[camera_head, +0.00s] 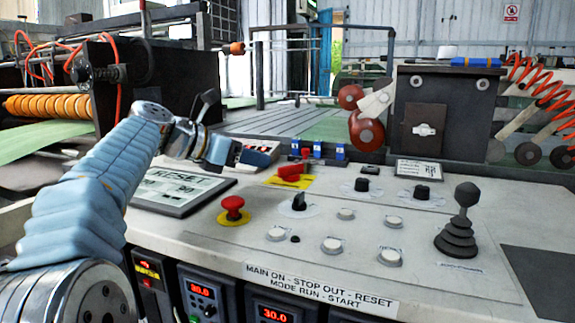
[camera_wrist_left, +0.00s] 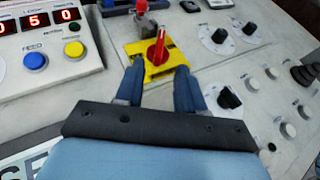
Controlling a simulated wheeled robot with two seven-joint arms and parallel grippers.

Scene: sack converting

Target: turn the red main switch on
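The red main switch (camera_head: 291,171) is a red handle on a yellow plate (camera_head: 292,182) at the back of the sloping control panel. In the left wrist view the red handle (camera_wrist_left: 158,47) points along the gripper's line, across the yellow plate (camera_wrist_left: 182,54). My left gripper (camera_head: 238,153) reaches in from the left, to the left of the switch. In the wrist view my left gripper (camera_wrist_left: 160,72) is open and empty. Its two blue fingers are apart, with their tips over the plate's near corners and the handle mostly beyond them. My right gripper is not in view.
A red mushroom button (camera_head: 233,204) stands on the panel in front of the switch. Black knobs (camera_head: 299,202), several white buttons (camera_head: 332,245) and a tall black joystick (camera_head: 459,224) are to the right.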

